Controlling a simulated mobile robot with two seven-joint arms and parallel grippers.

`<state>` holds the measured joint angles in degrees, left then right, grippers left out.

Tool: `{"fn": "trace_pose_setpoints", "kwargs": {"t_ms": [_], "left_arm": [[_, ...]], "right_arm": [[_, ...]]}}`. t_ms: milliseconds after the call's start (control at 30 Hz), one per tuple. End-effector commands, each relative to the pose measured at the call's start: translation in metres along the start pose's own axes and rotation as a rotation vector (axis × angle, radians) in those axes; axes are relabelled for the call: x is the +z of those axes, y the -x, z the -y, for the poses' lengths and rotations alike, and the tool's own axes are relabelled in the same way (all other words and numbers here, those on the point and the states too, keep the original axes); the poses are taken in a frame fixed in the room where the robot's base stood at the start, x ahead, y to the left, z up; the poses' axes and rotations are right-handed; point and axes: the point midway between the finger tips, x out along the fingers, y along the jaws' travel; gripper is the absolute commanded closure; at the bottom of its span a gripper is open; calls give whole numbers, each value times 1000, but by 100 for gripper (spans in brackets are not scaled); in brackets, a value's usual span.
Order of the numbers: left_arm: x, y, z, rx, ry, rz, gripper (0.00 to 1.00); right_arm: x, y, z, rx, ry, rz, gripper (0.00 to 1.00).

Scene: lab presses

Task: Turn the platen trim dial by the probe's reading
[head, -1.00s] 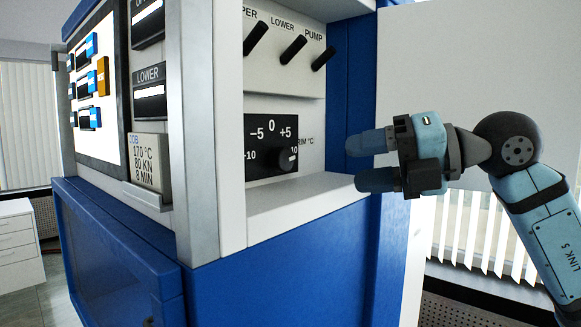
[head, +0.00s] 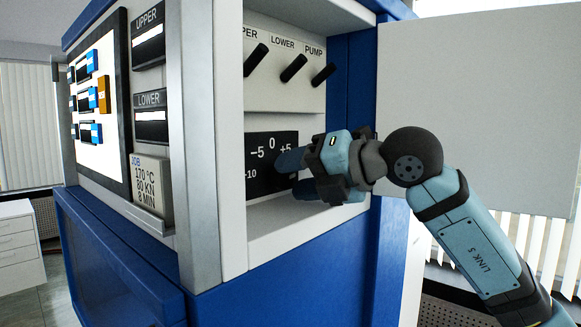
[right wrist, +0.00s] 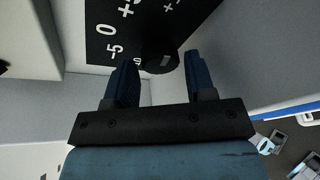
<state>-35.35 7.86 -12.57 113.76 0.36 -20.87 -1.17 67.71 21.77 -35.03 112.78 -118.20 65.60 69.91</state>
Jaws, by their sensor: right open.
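The trim dial is a round black knob (right wrist: 160,57) with a pale pointer mark, on a black scale plate (head: 262,152) marked from −10 upward. In the head view my fingers hide the knob. My right gripper (head: 291,174) is open and reaches into the recess in front of the plate. In the right wrist view its fingers (right wrist: 160,72) stand either side of the knob's near edge, with gaps showing; I cannot tell whether they touch it. The job card (head: 152,184) reads 170 °C, 80 kN, 8 min. My left gripper is not in view. I see no probe.
Three black levers, with the middle one (head: 294,68) labelled LOWER, stand above the dial. A white ledge (head: 290,226) lies below my gripper. UPPER (head: 149,44) and LOWER (head: 151,126) displays sit left of the post; their figures are unreadable. A grey panel (head: 480,110) stands at right.

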Motion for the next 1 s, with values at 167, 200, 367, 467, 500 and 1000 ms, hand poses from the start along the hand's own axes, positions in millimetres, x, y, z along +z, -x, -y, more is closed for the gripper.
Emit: {"fn": "trace_pose_setpoints", "kwargs": {"t_ms": [167, 200, 367, 467, 500, 1000], "left_arm": [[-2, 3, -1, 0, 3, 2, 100], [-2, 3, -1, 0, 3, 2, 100], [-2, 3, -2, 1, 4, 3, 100], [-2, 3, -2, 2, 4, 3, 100], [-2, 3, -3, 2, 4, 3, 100], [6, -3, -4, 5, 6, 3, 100]], "right_arm": [[0, -12, 0, 0, 0, 0, 50], [0, -13, 0, 1, 0, 0, 50], [0, -14, 0, 1, 1, 0, 50], [0, -14, 0, 0, 1, 0, 52], [0, -14, 0, 0, 0, 0, 62], [-2, -14, 2, -20, 65, 5, 84]]}}
